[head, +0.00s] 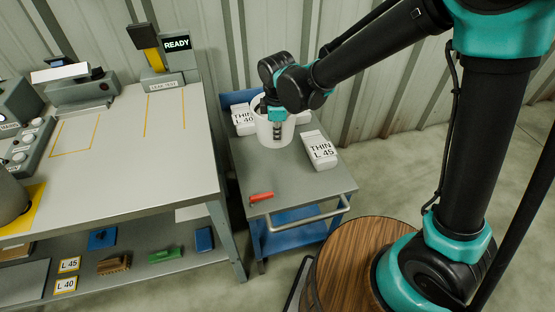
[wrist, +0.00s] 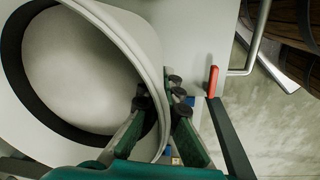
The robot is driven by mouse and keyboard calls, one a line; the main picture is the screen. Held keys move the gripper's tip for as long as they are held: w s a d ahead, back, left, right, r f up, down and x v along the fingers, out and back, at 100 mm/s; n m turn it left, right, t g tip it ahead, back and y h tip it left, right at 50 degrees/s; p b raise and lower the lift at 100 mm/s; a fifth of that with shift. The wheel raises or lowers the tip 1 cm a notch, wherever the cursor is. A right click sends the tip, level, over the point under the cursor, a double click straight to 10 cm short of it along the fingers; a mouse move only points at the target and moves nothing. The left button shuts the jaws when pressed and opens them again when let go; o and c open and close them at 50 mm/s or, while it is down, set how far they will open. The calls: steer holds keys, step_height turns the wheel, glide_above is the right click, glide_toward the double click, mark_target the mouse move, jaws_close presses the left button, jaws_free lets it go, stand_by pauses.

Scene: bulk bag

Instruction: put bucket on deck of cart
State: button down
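The white bucket (head: 264,131) is over the deck of the cart (head: 285,178), towards its back. It looks upright, but I cannot tell for sure whether its base touches the deck. My gripper (head: 277,131) points down at the bucket's near side. In the wrist view the bucket's open mouth (wrist: 80,70) fills the left, and it looks empty. My gripper's fingers (wrist: 160,95) straddle the bucket wall, one inside and one outside. They appear shut on the wall, though the contact is partly hidden by the rim.
White packs stand on the deck, one marked THIN L 45 (head: 320,150) right of the bucket and another (head: 243,121) left of it. A red-handled tool (head: 261,197) lies near the cart's front left. A grey workbench (head: 130,140) is left; a wooden barrel (head: 345,265) is at front.

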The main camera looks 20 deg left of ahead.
step_height(320, 180, down, 13)
steer(key=shift+f, duration=0.1)
stand_by(0.6)
steer(key=c, duration=1.7)
jaws_free()
steer(key=shift+f, duration=0.1)
steer(key=r, duration=0.8)
steer(key=s+r, duration=0.1)
steer(key=r, duration=0.3)
steer(key=shift+d+r, duration=0.15)
steer(key=shift+d, duration=0.1)
steer(key=shift+d, duration=0.1)
